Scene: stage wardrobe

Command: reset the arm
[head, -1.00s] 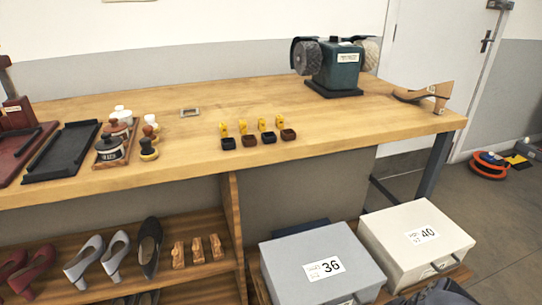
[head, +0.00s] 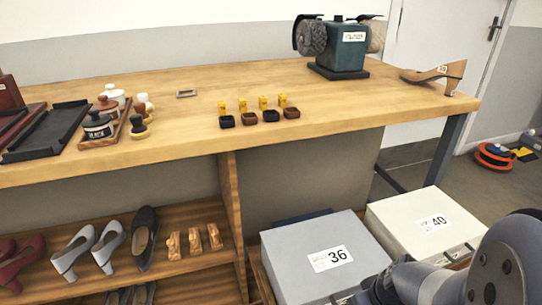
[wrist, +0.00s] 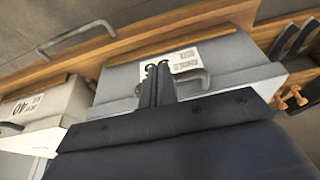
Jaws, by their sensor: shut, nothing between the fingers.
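My gripper (wrist: 158,82) shows in the wrist view with its two dark fingers together and nothing between them. In that view it points over the grey box, with the fingertips just in front of the box's white label; I cannot tell the gap between them. In the head view my arm shows at the lower right, in front of the boxes, and its fingers cannot be made out there.
Grey box 36 (head: 300,248) and cream box 40 (head: 405,215) stand below the workbench (head: 340,100). A green grinder (head: 341,52), a wooden shoe form (head: 436,76) and small pots stand on top.

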